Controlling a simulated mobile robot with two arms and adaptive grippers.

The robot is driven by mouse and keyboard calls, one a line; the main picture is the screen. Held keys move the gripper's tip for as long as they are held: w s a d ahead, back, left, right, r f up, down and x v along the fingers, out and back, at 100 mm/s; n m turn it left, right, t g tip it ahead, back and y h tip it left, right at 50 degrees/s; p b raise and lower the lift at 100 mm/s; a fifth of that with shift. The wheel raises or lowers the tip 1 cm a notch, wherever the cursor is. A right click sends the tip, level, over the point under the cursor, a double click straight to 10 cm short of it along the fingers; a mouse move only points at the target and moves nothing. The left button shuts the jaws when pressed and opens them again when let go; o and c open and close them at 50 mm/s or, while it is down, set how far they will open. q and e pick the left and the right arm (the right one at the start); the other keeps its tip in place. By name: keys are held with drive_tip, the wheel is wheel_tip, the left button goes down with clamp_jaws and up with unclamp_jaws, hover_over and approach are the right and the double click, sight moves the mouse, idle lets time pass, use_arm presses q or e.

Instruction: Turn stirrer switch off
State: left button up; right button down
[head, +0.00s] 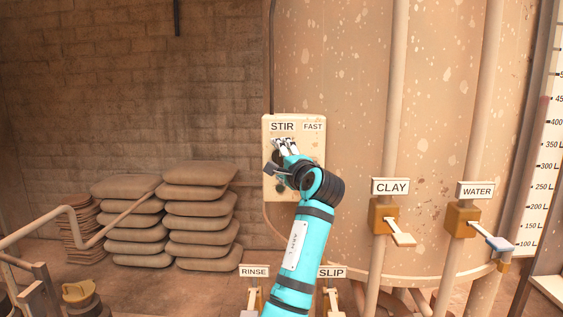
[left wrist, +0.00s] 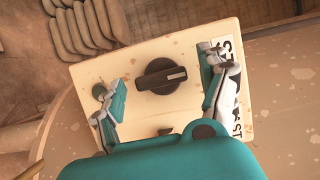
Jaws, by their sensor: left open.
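The stirrer switch is a black rotary knob (left wrist: 160,78) on a cream panel (left wrist: 150,48), and its pale mark points toward the label side of the panel. In the head view the panel (head: 314,150) is fixed in front of the tank and reads STIR and FAST. My left gripper (head: 285,144) is in front of the panel and hides the knob there. In the left wrist view the left gripper (left wrist: 162,72) is open, with one finger on each side of the knob and visible gaps to it. My right gripper is not in view.
The large speckled tank (head: 345,60) stands behind the panel. To the right are the CLAY valve (head: 383,216) and the WATER valve (head: 462,219) on vertical pipes. RINSE (head: 254,271) and SLIP (head: 331,272) labels are below. Stacked sacks (head: 200,215) and a handrail (head: 75,225) are left.

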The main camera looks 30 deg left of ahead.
use_arm(q)
drive_tip(key=v, duration=1.2)
drive_tip(key=shift+w, duration=0.1)
